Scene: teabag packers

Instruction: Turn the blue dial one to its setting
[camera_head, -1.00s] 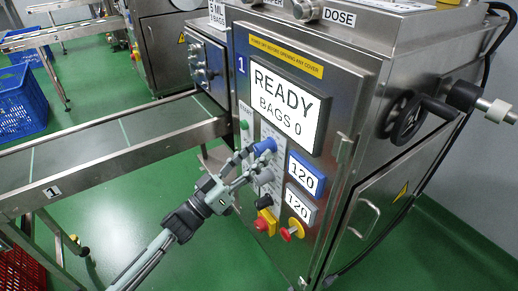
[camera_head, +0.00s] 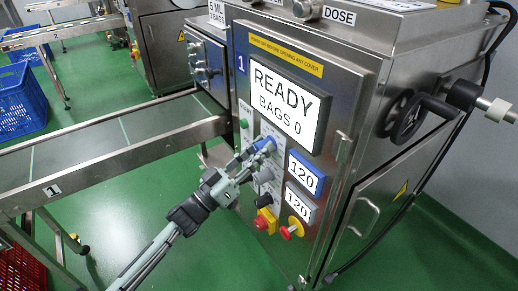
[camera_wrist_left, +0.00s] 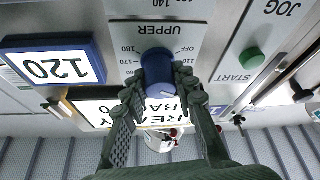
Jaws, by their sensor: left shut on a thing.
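The blue dial (camera_head: 264,145) sits on the machine's control panel, left of the blue-framed display (camera_head: 306,174) that reads 120. My left gripper (camera_head: 251,156) is at the dial, its fingers reaching up from the lower left. In the left wrist view the blue dial (camera_wrist_left: 158,68) lies between the two fingertips (camera_wrist_left: 160,92), under the label UPPER with a printed scale around it. The fingers are shut on the dial's sides and hide part of the scale. The blue-framed display (camera_wrist_left: 52,67) appears upside down there. My right gripper is not in view.
The large screen (camera_head: 285,104) reads READY, BAGS 0. A green START button (camera_head: 243,124) is at left. A conveyor (camera_head: 100,152) runs leftward; a handwheel (camera_head: 407,117) juts out right.

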